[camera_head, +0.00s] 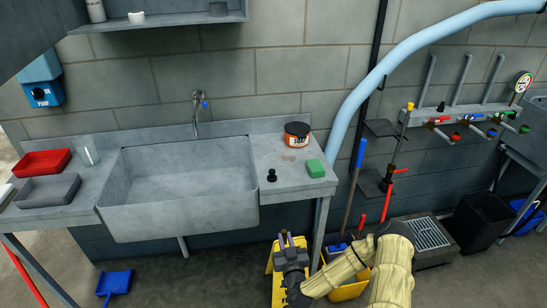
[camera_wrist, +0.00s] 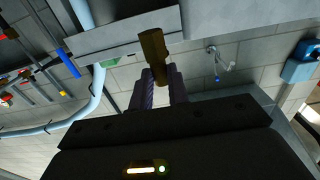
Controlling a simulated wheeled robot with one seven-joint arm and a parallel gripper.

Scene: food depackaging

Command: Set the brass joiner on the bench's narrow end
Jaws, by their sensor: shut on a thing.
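The brass joiner (camera_wrist: 152,45) is a short brownish-gold piece. It stands up from between my gripper's fingertips (camera_wrist: 160,72) in the wrist view, and its lower part is between the fingers. My gripper (camera_head: 286,240) is shut on it. In the head view the gripper is low, in front of the bench's right end and below its top; the joiner is too small there to make out clearly. The bench (camera_head: 290,174) is grey metal with a deep sink. Its shorter right-hand top is beside the sink, its left-hand top on the other side.
The right-hand top bears an orange tub with a black lid (camera_head: 297,134), a green sponge (camera_head: 316,168) and a small black stopper (camera_head: 271,175). Red (camera_head: 45,162) and grey (camera_head: 48,190) trays lie at left. A yellow bucket (camera_head: 349,291) stands on the floor near my arm.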

